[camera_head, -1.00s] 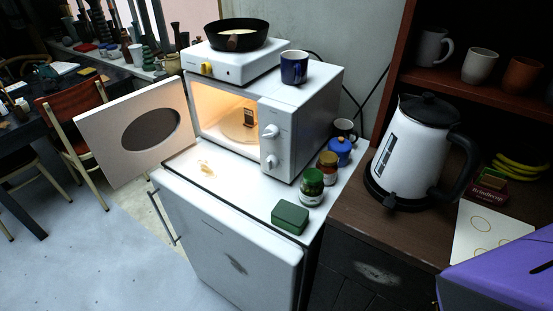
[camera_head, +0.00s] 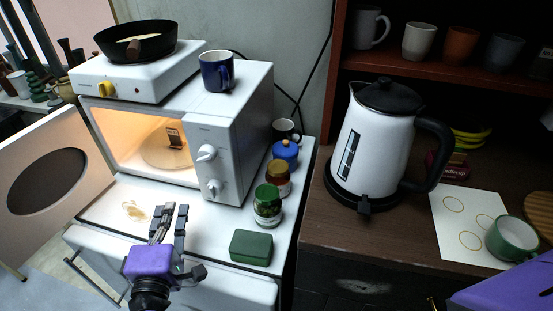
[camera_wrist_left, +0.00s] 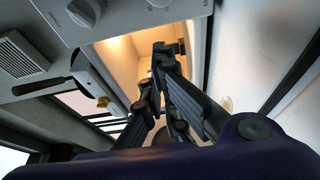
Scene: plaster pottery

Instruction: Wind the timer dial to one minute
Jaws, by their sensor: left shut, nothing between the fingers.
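The white microwave (camera_head: 235,120) stands with its door (camera_head: 50,165) open and its lit inside showing. Its front panel carries two white dials, an upper dial (camera_head: 206,153) and a lower dial (camera_head: 214,187); I cannot tell which is the timer or read their settings. In the left wrist view a dial (camera_wrist_left: 85,11) shows at the top left edge. My left gripper (camera_head: 173,209) is shut and empty, in front of the microwave, below and left of the dials, touching neither. It also shows in the left wrist view (camera_wrist_left: 160,52). My right gripper is not in view.
A green box (camera_head: 251,247), a green-lidded jar (camera_head: 267,206), an amber jar (camera_head: 277,178) and a blue pot (camera_head: 286,152) stand right of the microwave. A hot plate with a pan (camera_head: 135,42) and a blue mug (camera_head: 216,71) sit on top. A kettle (camera_head: 375,145) stands farther right.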

